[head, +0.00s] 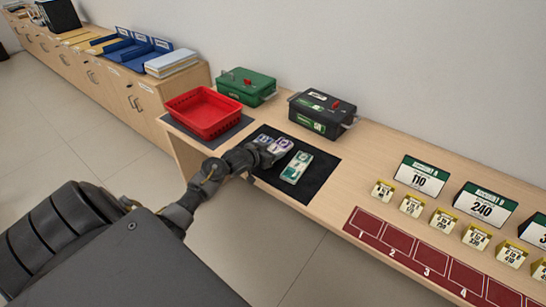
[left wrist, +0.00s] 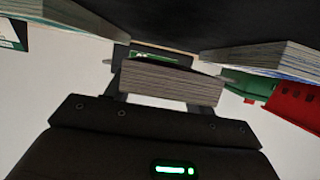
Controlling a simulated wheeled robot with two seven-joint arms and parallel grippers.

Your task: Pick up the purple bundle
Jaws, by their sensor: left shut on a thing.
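The purple bundle (head: 281,145) is a banded stack of notes at the black mat (head: 318,178), partly hidden by my gripper in the head view. My left gripper (head: 270,152) is shut on it. In the left wrist view the grey edges of the held bundle (left wrist: 170,84) show between my fingers. A green bundle (head: 296,168) lies on the mat to the right of my gripper. Another bundle (head: 262,138) lies just left of the purple one, partly hidden. I cannot tell whether the held bundle is clear of the mat. My right gripper is not in view.
A red tray (head: 203,112) stands left of the mat. A green box (head: 246,86) and a black box (head: 321,114) stand behind it. To the right are numbered signs (head: 422,176), small yellow tags (head: 411,205) and a dark red numbered strip (head: 400,246).

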